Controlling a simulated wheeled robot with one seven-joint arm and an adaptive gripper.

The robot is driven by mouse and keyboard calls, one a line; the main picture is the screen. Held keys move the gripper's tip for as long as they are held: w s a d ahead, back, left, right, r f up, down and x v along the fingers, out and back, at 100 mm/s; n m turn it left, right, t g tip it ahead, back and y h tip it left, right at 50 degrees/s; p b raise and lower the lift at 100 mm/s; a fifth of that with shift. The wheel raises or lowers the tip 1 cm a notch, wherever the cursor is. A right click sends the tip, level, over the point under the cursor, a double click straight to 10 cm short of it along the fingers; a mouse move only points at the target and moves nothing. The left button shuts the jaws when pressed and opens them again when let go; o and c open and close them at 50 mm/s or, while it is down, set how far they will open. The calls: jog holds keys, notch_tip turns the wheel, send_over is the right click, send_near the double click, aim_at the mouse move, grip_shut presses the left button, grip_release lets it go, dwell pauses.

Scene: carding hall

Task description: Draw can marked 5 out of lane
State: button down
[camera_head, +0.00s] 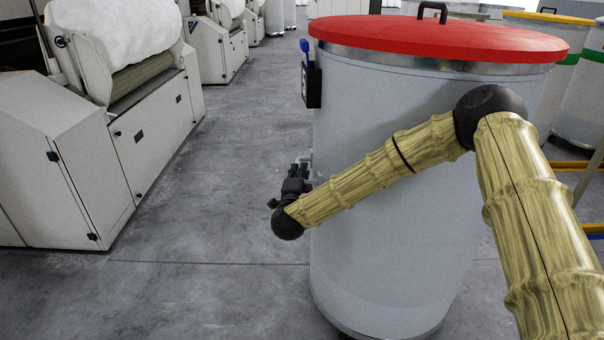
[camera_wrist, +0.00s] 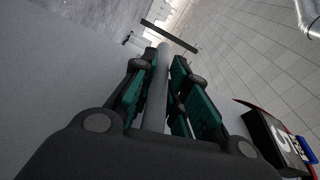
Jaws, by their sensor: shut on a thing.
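The can (camera_head: 400,230) is a large grey drum with a red lid (camera_head: 430,38) and a black lid handle; it stands upright on the floor. A black tag (camera_head: 312,84) with a blue top hangs on its left side. The tag (camera_wrist: 278,143) also shows in the wrist view, with a white mark that looks like a 5. My gripper (camera_head: 297,180) is at the can's left side. In the wrist view my gripper (camera_wrist: 165,88) has its teal pads shut around a grey handle bar (camera_wrist: 157,92) on the can. My arm crosses in front of the can and hides part of it.
White carding machines (camera_head: 125,140) line the left side. Clear concrete floor (camera_head: 230,160) lies between them and the can. Other cans, one with a yellow lid (camera_head: 550,18), stand behind at right. Yellow and blue floor rails (camera_head: 573,167) run at the right edge.

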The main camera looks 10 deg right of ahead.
jog(key=shift+s+a, duration=0.1)
jog(key=shift+a, duration=0.1)
dwell(0.4)
jog(key=shift+d+p+v, duration=0.2)
jog(key=shift+d+v, duration=0.05)
jog(key=shift+v, duration=0.8)
jog(key=shift+d+p+v, duration=0.15)
jog(key=shift+d+v, duration=0.05)
jog(key=shift+v, duration=0.9)
jog(key=shift+s, duration=0.1)
jog(key=shift+a, duration=0.1)
jog(key=c, duration=1.3)
grip_release()
jog(key=shift+a, duration=0.1)
jog(key=shift+s, duration=0.15)
